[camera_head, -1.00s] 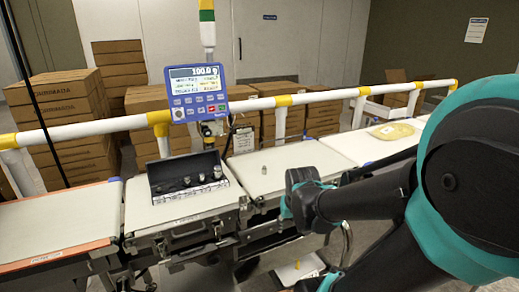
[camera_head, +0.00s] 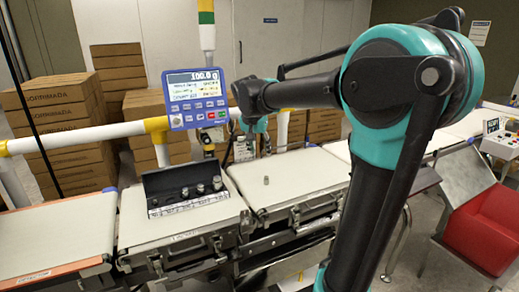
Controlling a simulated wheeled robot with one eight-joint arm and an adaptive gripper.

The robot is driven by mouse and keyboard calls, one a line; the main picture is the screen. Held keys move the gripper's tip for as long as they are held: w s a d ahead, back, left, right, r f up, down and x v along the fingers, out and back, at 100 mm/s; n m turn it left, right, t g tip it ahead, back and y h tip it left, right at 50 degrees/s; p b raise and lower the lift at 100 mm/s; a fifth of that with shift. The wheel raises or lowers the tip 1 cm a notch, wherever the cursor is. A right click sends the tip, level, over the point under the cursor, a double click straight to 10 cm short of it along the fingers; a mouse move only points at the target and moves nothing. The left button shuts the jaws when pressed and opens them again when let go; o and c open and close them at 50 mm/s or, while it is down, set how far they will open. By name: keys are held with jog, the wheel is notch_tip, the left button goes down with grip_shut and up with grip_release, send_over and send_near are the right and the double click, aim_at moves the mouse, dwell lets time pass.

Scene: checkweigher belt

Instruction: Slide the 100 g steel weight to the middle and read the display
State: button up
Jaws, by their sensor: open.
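A small steel weight (camera_head: 266,180) stands upright alone on the white belt (camera_head: 300,178) right of the weight case. The blue display (camera_head: 196,97) above the belts reads 100.0 g on its top line; its smaller lines are not legible. The open black weight case (camera_head: 165,182) holds several steel weights and sits on the belt to the left. My gripper (camera_head: 257,145) hangs above and behind the lone weight, near the far edge of that belt. It is open and apart from the weight. My arm reaches in from the right.
A white and yellow rail (camera_head: 80,136) runs behind the belts, with stacked cartons (camera_head: 62,115) beyond. An empty belt (camera_head: 60,238) lies at the left. A red bin (camera_head: 482,230) and a control box (camera_head: 500,145) stand at the right.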

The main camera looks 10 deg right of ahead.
aim_at(266, 177)
jog(key=x, duration=1.7)
jog(key=shift+f, duration=0.3)
grip_shut()
